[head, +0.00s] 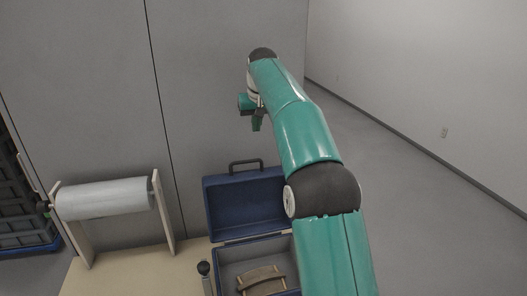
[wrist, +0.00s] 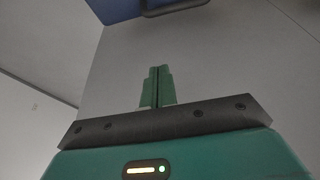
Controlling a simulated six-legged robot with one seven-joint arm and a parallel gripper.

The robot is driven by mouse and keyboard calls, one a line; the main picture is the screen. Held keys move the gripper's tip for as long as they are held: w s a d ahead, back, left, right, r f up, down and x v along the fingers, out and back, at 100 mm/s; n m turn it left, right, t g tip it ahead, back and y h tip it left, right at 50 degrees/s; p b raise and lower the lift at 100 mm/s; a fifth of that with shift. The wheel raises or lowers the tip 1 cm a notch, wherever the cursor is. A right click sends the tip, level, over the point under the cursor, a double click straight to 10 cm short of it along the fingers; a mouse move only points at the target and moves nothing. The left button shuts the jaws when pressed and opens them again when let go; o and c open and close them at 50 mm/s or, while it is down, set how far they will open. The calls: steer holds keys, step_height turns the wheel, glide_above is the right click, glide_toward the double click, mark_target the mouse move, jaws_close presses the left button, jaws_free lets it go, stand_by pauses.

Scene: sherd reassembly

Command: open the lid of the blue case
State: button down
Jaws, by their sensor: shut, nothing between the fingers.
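The blue case (head: 221,257) stands on the table with its lid (head: 232,209) raised upright at the back and the handle (head: 245,163) at the lid's top edge. A curved brown piece (head: 262,279) lies inside the case. My gripper (head: 256,124) is above the lid and apart from it in the head view. In the wrist view my gripper (wrist: 157,72) has its two green fingers together with nothing between them. Part of the blue lid (wrist: 112,8) and its dark handle (wrist: 175,8) show at the top there. My arm hides the case's right side.
A white roll on a wooden stand (head: 105,198) is left of the case. Dark crates (head: 22,205) are at the far left. A grey panel (head: 210,80) rises behind the table.

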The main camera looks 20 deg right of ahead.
mark_target(256, 145)
steer(key=x, duration=1)
steer(key=shift+d, duration=0.25)
steer(key=s, duration=0.3)
steer(key=shift+s+f, duration=0.15)
steer(key=shift+s, duration=0.4)
steer(key=shift+w, duration=0.1)
